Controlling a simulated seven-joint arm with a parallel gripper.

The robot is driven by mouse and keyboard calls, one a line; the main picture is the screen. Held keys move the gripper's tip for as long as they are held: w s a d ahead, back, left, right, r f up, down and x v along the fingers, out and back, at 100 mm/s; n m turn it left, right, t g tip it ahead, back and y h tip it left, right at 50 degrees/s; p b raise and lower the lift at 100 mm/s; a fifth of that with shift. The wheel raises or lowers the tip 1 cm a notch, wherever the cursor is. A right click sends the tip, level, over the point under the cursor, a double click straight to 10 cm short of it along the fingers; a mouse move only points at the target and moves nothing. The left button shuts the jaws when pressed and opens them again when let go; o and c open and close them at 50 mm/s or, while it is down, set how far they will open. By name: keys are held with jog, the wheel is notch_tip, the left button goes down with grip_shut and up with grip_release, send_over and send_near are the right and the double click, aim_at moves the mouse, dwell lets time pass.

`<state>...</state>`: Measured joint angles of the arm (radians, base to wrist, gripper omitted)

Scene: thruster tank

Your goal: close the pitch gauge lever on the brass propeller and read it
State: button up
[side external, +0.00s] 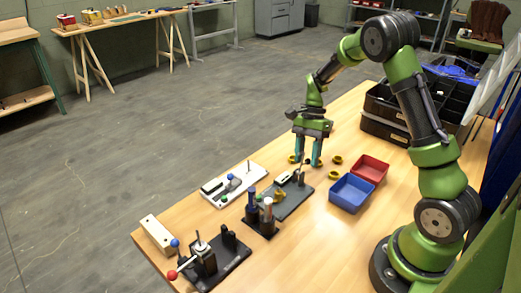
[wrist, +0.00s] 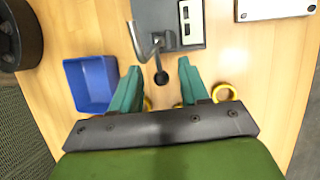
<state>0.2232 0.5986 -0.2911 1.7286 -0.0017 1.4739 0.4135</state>
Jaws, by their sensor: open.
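The pitch gauge fixture has a dark base plate (side external: 292,207) near the middle of the bench in the side view, with the brass propeller (side external: 279,195) on it. A bent metal rod (wrist: 137,42) and a dark lever with a round black knob (wrist: 162,78) reach toward me. My gripper (wrist: 159,73) is open, teal fingers apart, with the knob between them in the picture; no contact shows. In the side view my gripper (side external: 308,163) points down at the fixture's far end. The propeller is not clear in the wrist view.
Blue (side external: 351,193) and red (side external: 370,169) trays stand right of the fixture. Several yellow rings (side external: 337,160) lie near my fingers. A white plate (side external: 234,186), a dark stand with capped cylinders (side external: 260,218) and a red-knobbed lever fixture (side external: 207,262) occupy the left and front.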

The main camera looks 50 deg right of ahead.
aim_at(298, 171)
grip_shut()
jog(key=shift+a+r, duration=0.1)
jog(key=shift+r, duration=0.1)
jog(key=h, duration=0.2)
jog(key=a+r+h, duration=0.1)
jog(key=h, duration=0.1)
jog(key=shift+a, duration=0.3)
jog(key=a+h, duration=0.1)
jog(key=h, duration=0.2)
jog(key=shift+a+r+m, duration=0.2)
jog(key=shift+a+m, duration=0.1)
jog(key=shift+a, duration=0.1)
jog(key=a+h, duration=0.1)
jog(key=h, duration=0.3)
jog(key=shift+a, duration=0.35)
jog(key=shift+a+f+m+h, duration=0.15)
jog(key=shift+a+m+h, duration=0.2)
jog(key=shift+h, duration=0.55)
jog(key=shift+a+f+m+h, duration=0.15)
jog(key=shift+a+h, duration=0.3)
jog(key=shift+h, duration=0.45)
